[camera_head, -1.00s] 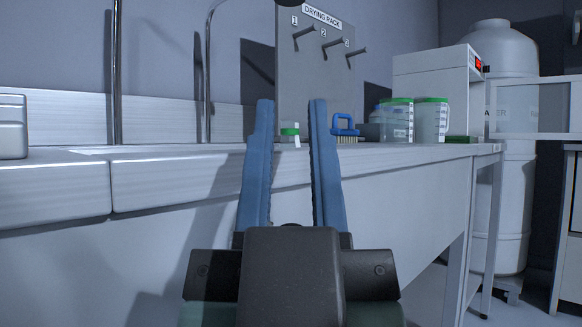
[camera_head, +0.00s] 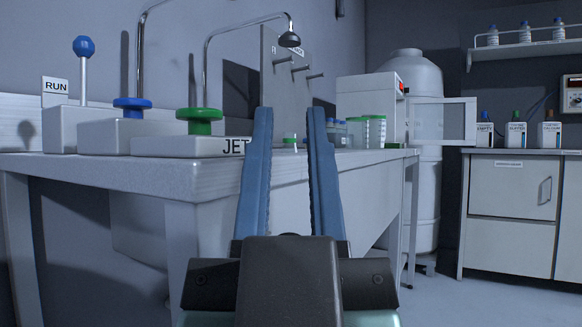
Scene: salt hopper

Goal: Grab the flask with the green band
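My gripper (camera_head: 290,112) is open and empty, its two blue fingers pointing forward in front of the bench. I cannot pick out a flask with a green band for sure. A small white thing with green on it (camera_head: 290,139) shows between the fingers, far back on the bench, too small to tell what it is. To its right on the bench stand clear containers with green tops (camera_head: 374,132). My gripper is well apart from all of these.
A bench (camera_head: 110,172) with a RUN lever (camera_head: 84,75), a blue knob (camera_head: 132,105) and a green JET knob (camera_head: 199,118) lies at left. A pegged rack (camera_head: 270,70) and a large tank (camera_head: 412,85) stand behind. A cabinet (camera_head: 510,215) is at right; floor between is clear.

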